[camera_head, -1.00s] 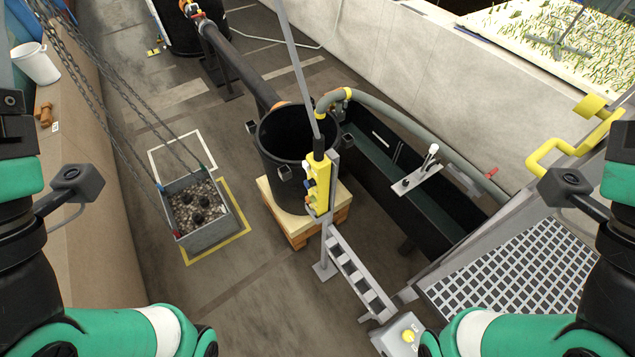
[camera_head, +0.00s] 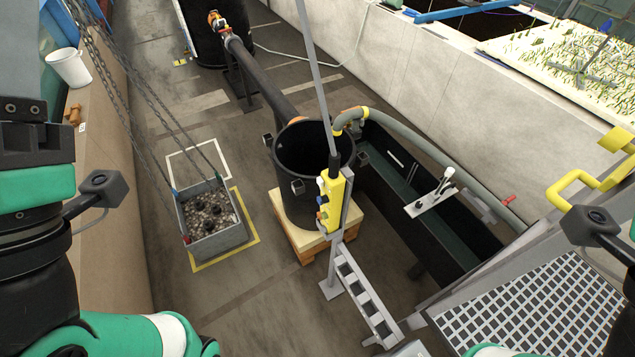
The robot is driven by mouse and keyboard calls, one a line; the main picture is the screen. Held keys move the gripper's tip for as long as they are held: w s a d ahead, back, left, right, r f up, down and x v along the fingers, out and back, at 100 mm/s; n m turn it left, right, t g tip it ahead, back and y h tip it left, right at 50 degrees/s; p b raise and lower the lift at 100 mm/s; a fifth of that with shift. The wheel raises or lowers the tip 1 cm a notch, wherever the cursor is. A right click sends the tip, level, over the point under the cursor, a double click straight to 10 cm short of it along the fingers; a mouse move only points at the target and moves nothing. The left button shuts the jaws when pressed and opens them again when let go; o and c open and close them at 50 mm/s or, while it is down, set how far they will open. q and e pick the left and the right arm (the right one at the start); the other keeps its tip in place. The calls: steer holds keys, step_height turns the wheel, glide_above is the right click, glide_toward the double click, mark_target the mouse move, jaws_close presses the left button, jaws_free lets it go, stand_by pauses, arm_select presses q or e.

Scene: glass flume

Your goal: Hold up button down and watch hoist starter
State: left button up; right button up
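A yellow push-button pendant (camera_head: 332,203) with several small coloured buttons is upright on a grey post, under a long grey rod. The buttons are too small to tell which is up. A grey bin of gravel (camera_head: 216,238) with dark round pieces in it hangs on or is hooked to chains (camera_head: 150,104) at the left, over a yellow floor outline; I cannot tell if it touches the floor. No part is clearly recognisable as the hoist starter. My arms show at both sides, but neither gripper is in view, and nothing of mine touches the pendant.
A black tank (camera_head: 292,190) on a wooden pallet (camera_head: 292,233) stands behind the pendant. A grey hose (camera_head: 430,150) runs over the dark flume. A grating (camera_head: 530,310) and yellow rail (camera_head: 575,180) are at the right. A grey slotted bracket (camera_head: 365,297) lies below the pendant.

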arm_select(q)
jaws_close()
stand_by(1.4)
